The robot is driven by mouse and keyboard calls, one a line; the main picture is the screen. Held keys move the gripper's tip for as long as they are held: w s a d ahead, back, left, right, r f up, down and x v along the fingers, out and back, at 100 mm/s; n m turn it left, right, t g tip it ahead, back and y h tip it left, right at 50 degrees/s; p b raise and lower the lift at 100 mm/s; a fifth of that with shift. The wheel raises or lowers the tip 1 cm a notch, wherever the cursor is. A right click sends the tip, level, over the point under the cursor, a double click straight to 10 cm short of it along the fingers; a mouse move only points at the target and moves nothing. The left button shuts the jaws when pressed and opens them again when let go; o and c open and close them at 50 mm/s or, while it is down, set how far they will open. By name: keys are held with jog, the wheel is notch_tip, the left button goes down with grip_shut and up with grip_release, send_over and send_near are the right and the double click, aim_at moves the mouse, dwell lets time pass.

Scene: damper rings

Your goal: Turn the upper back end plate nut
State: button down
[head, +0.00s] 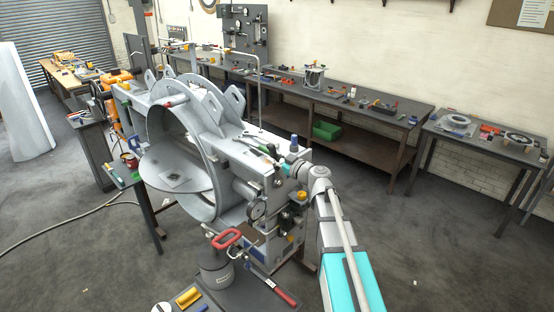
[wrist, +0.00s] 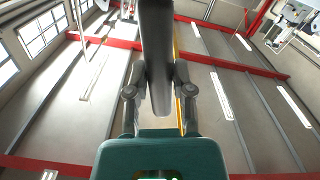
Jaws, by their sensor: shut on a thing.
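The damper machine is a large grey ring (head: 157,128) with a round plate (head: 178,176) tilted inside it and a block-like housing (head: 297,158) on its right. My gripper (head: 284,162) is at the top of that housing, at the end of my arm reaching in from the lower right. In the wrist view my gripper (wrist: 158,82) is shut on a dark grey bar (wrist: 156,35), perhaps a tool handle. The bar runs up out of the picture. I cannot make out the upper back end plate nut, nor whether the bar touches it.
A long workbench (head: 395,123) with small parts runs along the wall. Open floor lies to the right. The wrist view mostly shows the ceiling.

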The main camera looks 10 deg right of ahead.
dwell(0.3)
jog(key=shift+c, duration=2)
grip_release()
jog(key=c, duration=0.4)
